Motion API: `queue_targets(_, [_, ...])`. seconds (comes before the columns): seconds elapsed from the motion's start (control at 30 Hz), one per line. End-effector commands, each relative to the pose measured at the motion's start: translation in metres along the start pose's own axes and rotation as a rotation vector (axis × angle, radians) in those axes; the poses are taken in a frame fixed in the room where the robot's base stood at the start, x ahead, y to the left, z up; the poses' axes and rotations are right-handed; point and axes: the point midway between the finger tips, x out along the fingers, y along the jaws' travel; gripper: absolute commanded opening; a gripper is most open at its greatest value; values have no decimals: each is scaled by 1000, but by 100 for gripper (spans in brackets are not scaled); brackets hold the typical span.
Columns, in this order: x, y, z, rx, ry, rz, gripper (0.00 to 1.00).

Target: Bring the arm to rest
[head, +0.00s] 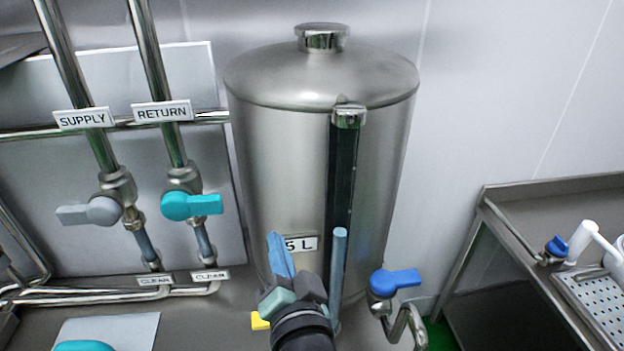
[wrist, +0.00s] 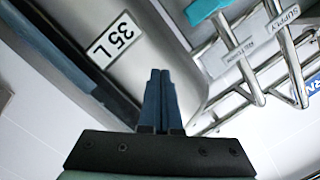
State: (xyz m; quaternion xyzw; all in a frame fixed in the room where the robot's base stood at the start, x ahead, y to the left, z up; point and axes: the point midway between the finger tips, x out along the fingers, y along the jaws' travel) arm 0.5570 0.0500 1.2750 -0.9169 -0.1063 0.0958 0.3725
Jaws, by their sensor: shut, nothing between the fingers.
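My gripper (head: 279,256) is raised in front of the lower part of the steel tank (head: 285,150) in the head view, and it hides part of the tank's label. Its blue fingers are together and empty. In the wrist view my gripper (wrist: 160,75) also shows its two fingers side by side with nothing between them. The tank's label (wrist: 113,40) reads 35 L there. I cannot tell the exact gap between the fingers and the tank.
A blue valve handle (head: 396,281) sits just right of my arm. A grey supply valve (head: 92,211) and a teal return valve (head: 191,205) are on pipes at the left. A steel counter (head: 520,240) stands at the right. A dark sight tube (head: 341,170) runs down the tank.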

Motion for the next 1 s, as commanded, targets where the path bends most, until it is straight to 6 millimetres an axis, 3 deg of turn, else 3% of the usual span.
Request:
queue_targets(0.03, [1,-26,-35,-96,84,-41,0])
queue_targets(0.17, [-15,-88,-112,-327,293,-102,0])
queue_targets(0.3, [-56,-154,-184,-547,541,-134,0])
queue_targets(0.4, [-93,-193,-223,-670,708,-135,0])
queue_targets(0.5, [-126,-220,-248,-755,840,-123,0])
queue_targets(0.63, [-154,-238,-264,-812,939,-108,0])
queue_targets(1.0, [-162,-243,-268,-829,967,-101,0])
